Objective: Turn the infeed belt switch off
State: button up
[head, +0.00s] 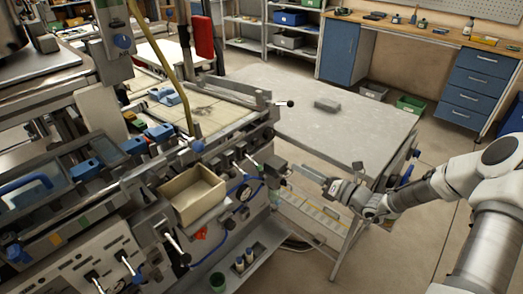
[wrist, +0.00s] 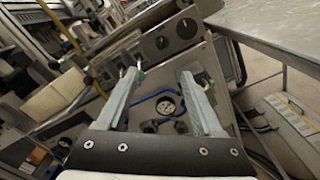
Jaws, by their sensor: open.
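My gripper (head: 303,173) reaches in from the right in the head view, its tips close to the machine's front corner. In the wrist view its two fingers (wrist: 160,76) are spread apart with nothing between them. Beyond them is the machine's grey panel (wrist: 205,55), with a dark round knob (wrist: 161,42) and a second round control (wrist: 186,28). A small metal lever (wrist: 138,66) shows beside the left fingertip; I cannot tell whether they touch. No readable label shows which control is the infeed belt switch, and its position cannot be told.
A pressure gauge (wrist: 165,106) and blue hose sit between the fingers' lines of view, farther back. A tan open box (head: 192,196) is mounted on the machine's front. A grey table (head: 330,125) with a small grey block (head: 327,104) stands behind my gripper.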

aim_at(258, 144)
jog(key=b+x, duration=0.1)
jog(key=x, duration=1.6)
jog(key=shift+w+a+b, duration=0.1)
jog(key=shift+w+b, duration=0.05)
jog(key=shift+b, duration=0.25)
grip_shut()
